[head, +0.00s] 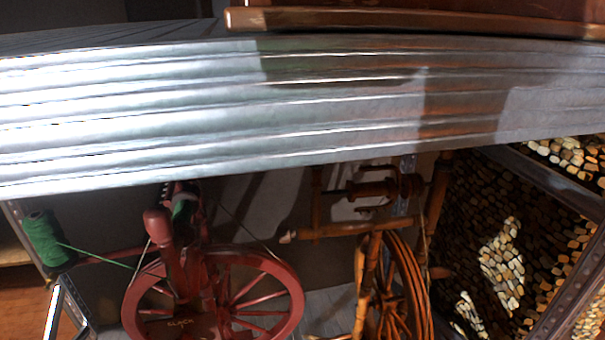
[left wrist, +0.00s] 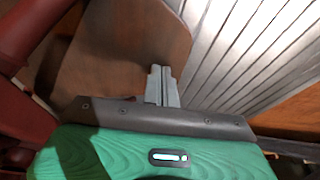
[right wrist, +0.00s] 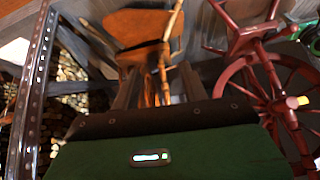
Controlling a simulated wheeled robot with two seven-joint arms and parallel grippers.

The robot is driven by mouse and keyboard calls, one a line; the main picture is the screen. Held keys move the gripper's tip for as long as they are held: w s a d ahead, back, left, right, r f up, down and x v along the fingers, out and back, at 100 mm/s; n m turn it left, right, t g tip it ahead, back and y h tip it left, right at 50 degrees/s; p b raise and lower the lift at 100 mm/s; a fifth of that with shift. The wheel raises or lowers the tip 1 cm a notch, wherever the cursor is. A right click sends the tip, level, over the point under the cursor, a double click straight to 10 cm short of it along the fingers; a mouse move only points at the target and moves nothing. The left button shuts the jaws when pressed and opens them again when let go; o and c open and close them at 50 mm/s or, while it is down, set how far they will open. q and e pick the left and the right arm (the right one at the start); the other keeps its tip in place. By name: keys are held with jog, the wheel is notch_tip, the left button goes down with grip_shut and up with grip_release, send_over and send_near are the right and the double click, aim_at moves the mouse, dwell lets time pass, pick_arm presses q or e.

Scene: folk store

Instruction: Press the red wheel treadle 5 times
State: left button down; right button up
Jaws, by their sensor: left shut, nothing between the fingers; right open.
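The red spinning wheel (head: 290,300) stands below the corrugated metal surface in the head view. Its lower part is cut off, so its treadle is not seen there. In the left wrist view my left gripper (left wrist: 160,72) is shut and empty. Its tips lie over or against the edge of a brown wooden board (left wrist: 120,45), which may be the treadle; contact is unclear. Red wooden parts (left wrist: 25,30) show at the left there. My right gripper (right wrist: 158,72) is open. The red wheel (right wrist: 275,85) stands to its right in the right wrist view.
A brown spinning wheel (head: 420,290) stands right of the red one. A green thread spool (head: 48,238) is at the left. The corrugated metal surface (head: 200,110) crosses the upper head view. Stacked logs (head: 500,260) and a metal frame (head: 560,310) are at the right.

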pick_arm(q)
jog(key=shift+s+f+b, duration=0.25)
jog(key=shift+f+b, duration=0.3)
jog(key=shift+f, duration=0.5)
jog(key=shift+d+f, duration=0.1)
jog(key=shift+p+v, duration=0.85)
jog(key=shift+p, duration=0.1)
jog(key=r+p, duration=0.2)
jog(key=w+r+p, duration=0.1)
jog(key=r+p, duration=0.1)
pick_arm(e)
jog(key=s+d+f+g+h, duration=0.1)
jog(key=d+f+g, duration=0.2)
jog(key=f, duration=0.9)
jog(key=shift+s+g+h, duration=0.3)
jog(key=shift+s+g, duration=0.1)
dwell(3.9)
